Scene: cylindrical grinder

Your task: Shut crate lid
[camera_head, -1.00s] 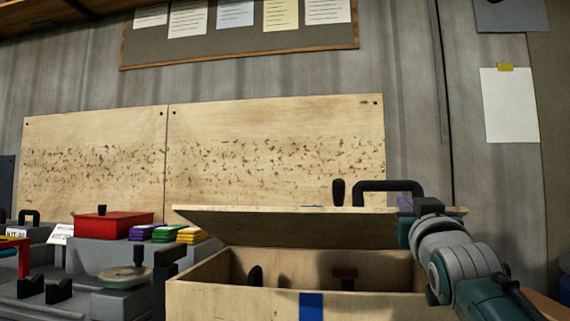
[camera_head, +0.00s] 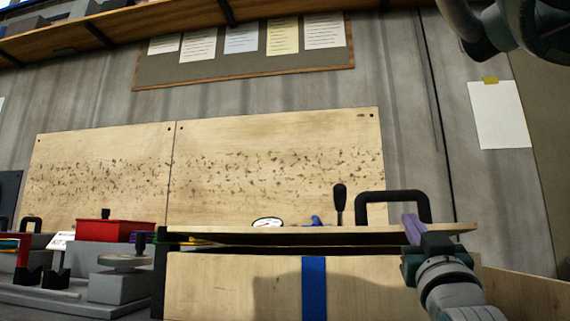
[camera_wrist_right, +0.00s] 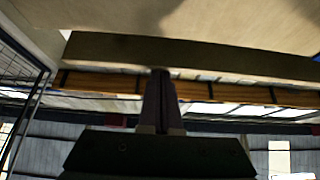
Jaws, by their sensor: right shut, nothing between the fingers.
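The wooden crate (camera_head: 230,285) with a blue stripe (camera_head: 314,288) stands in front of me in the head view. Its flat lid (camera_head: 290,236) lies almost level above the crate's front wall. A thin dark gap shows between lid and wall, widest toward the left. A black handle (camera_head: 392,196) shows above the lid's right part. My right gripper (camera_head: 411,228) is shut and empty at the lid's front edge, near the right; contact is unclear. In the right wrist view its closed fingers (camera_wrist_right: 162,92) point at a wooden edge (camera_wrist_right: 190,55). My left gripper is out of view.
A red box (camera_head: 105,231) and grey machine parts (camera_head: 118,285) stand to the left. A black knob (camera_head: 340,203) rises behind the lid. Wooden panels (camera_head: 275,165) stand against the back wall. A shelf (camera_head: 120,38) runs overhead.

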